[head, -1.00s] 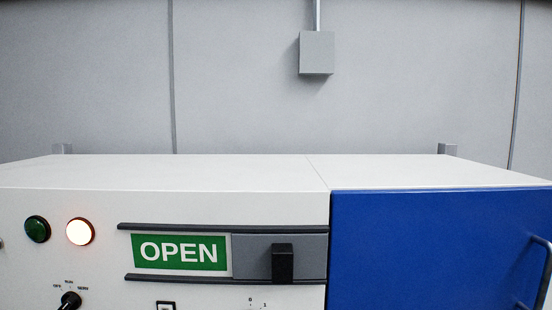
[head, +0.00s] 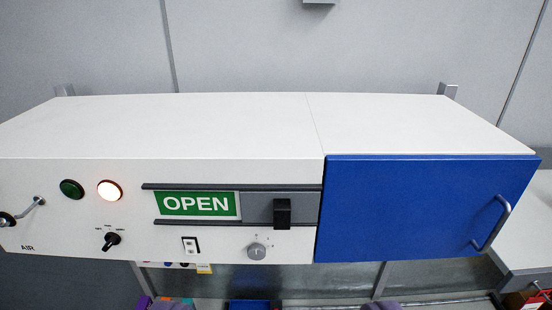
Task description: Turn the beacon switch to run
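A black rotary switch (head: 111,240) sits on the white front panel at lower left in the head view. Small labels arc above it; in the earlier, closer frame they appear to read OFF, RUN and SERV. Its handle is tilted, but I cannot tell for sure which label it points at. Above it are a dark green lamp (head: 72,189) and a lit, whitish-orange lamp (head: 110,190). No name label reading beacon is legible. My gripper is not in view.
A sliding cover (head: 282,208) with a black grip stands beside a green OPEN sign (head: 197,204). A rocker switch (head: 190,245) and grey knob (head: 256,251) sit below. A lever marked AIR (head: 28,209) juts out at far left. A blue door (head: 420,208) with handle (head: 492,222) fills the right.

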